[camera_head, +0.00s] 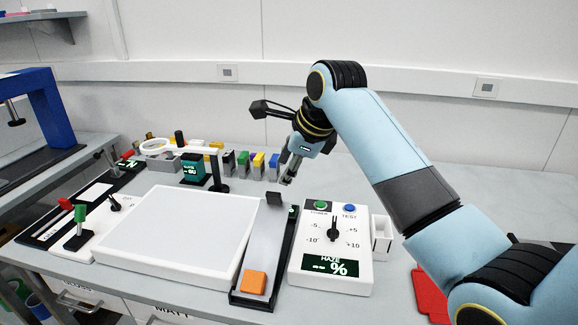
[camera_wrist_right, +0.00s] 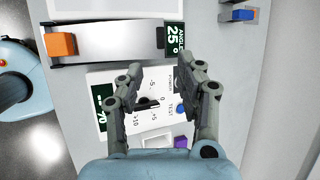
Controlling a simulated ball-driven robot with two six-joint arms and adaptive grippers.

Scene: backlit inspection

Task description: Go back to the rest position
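My right arm comes in from the right in the head view and bends down over the bench. Its gripper (camera_head: 287,180) hangs above the bench, behind the haze meter and near the far end of the dark-framed slide. In the right wrist view the two fingers of the gripper (camera_wrist_right: 162,75) stand apart with nothing between them, over the haze meter (camera_wrist_right: 150,110). The gripper is open and touches nothing that I can see. My left arm and gripper do not show in the head view.
The white haze meter (camera_head: 333,275) with a knob and buttons stands at the front. Beside it are a slide with an orange block (camera_head: 254,283) and a white light panel (camera_head: 180,235). Several coloured blocks (camera_head: 243,163) stand behind. A red object (camera_head: 428,295) lies at right.

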